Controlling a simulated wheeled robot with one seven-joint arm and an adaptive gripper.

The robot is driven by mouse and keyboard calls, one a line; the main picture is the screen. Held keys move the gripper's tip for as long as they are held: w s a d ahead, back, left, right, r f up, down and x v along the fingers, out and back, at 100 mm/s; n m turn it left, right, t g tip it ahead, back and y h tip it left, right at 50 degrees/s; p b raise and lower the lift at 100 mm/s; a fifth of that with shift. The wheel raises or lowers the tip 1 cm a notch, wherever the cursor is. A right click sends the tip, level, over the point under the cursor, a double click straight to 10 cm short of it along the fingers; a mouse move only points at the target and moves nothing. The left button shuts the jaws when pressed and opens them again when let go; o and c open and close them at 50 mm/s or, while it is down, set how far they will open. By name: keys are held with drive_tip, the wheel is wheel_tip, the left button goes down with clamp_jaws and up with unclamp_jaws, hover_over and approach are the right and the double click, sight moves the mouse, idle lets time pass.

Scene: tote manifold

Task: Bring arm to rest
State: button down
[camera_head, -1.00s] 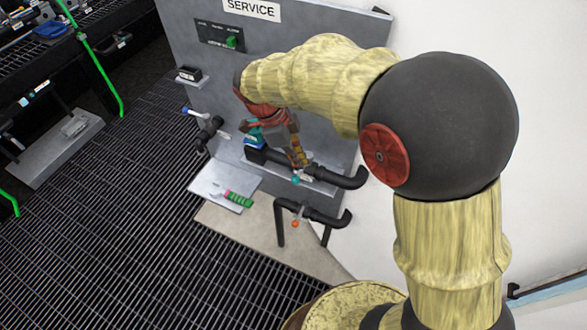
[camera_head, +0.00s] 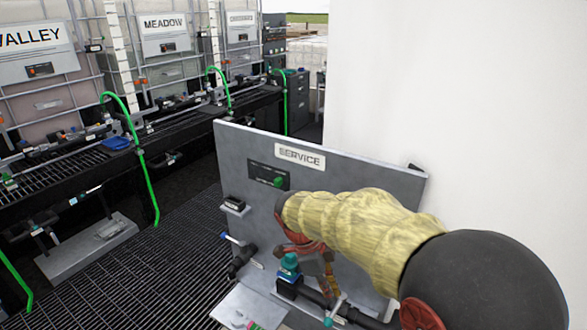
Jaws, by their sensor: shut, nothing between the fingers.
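My arm, yellow with dark joints and red caps, reaches in from the lower right, bent in front of the grey service panel (camera_head: 360,165). My gripper (camera_head: 329,284) hangs below the wrist, close to the panel and partly hidden behind the arm. It is shut and holds nothing. A teal-topped fitting (camera_head: 289,263) stands just left of it, above dark piping (camera_head: 312,296). I cannot tell whether the gripper touches the piping.
A small black box (camera_head: 235,203) on a bracket and a blue-handled valve (camera_head: 240,255) are at the panel's left. Grating floor (camera_head: 185,240) is open to the left. Caged totes (camera_head: 55,80) with green hoses line the back. A white wall (camera_head: 480,120) bounds the right.

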drive_tip(key=s+d+r+n+t+y, duration=0.2)
drive_tip(key=s+r+n, duration=0.4)
drive_tip(key=s+n, duration=0.4)
drive_tip(key=s+d+r+n+t+y, duration=0.1)
drive_tip(key=s+d+r+n+t, duration=0.3)
drive_tip(key=s+n, duration=0.6)
wheel_tip(320, 180, up, 2)
drive_tip(key=shift+n+t+y, duration=0.3)
drive_tip(key=shift+y, duration=0.1)
